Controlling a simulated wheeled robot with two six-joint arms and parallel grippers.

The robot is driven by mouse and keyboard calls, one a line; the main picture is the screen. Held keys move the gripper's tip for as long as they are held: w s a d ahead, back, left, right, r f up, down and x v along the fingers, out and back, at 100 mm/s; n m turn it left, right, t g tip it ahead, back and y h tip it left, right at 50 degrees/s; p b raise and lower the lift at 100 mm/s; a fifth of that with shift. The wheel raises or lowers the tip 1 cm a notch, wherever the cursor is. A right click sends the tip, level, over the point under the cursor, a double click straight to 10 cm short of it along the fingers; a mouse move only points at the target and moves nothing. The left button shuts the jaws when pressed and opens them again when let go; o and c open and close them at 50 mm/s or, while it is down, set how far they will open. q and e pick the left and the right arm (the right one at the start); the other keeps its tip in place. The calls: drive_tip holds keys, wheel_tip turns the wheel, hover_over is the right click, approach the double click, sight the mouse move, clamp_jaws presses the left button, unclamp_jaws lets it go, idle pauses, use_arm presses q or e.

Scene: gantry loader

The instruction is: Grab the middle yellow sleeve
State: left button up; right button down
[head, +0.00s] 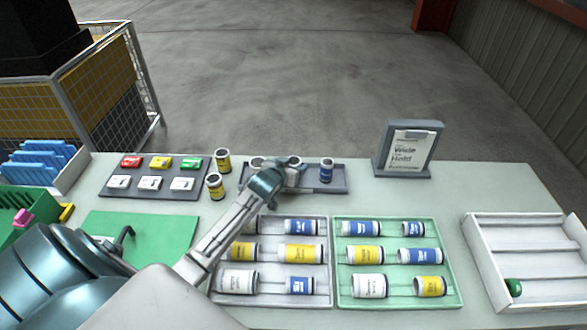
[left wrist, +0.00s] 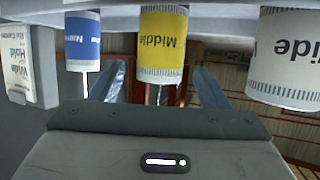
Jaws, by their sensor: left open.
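The yellow sleeve marked Middle (left wrist: 162,40) shows in the left wrist view, upside down, between a blue sleeve (left wrist: 82,38) and a white sleeve marked Wide (left wrist: 288,58). My left gripper (left wrist: 160,86) is open, with one finger to each side of the yellow sleeve and visible gaps between. In the head view my left gripper (head: 282,170) reaches over the grey rack (head: 308,187) at the back of the table and hides the yellow sleeve there. The blue sleeve (head: 326,170) stands at the rack's right. My right gripper is not in view.
Two loose yellow-labelled sleeves (head: 219,175) stand left of the rack. A grey tray (head: 322,270) and a green tray (head: 450,275) hold lying sleeves in front. A sign (head: 408,150) stands at the back right. A white sloped tray (head: 490,270) is far right.

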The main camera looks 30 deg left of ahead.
sight(296, 160)
use_arm(q)
drive_tip(key=p+x, duration=0.1)
drive_tip(key=x, duration=0.3)
drive_tip(key=shift+r, duration=0.1)
drive_tip(key=c, duration=1.3)
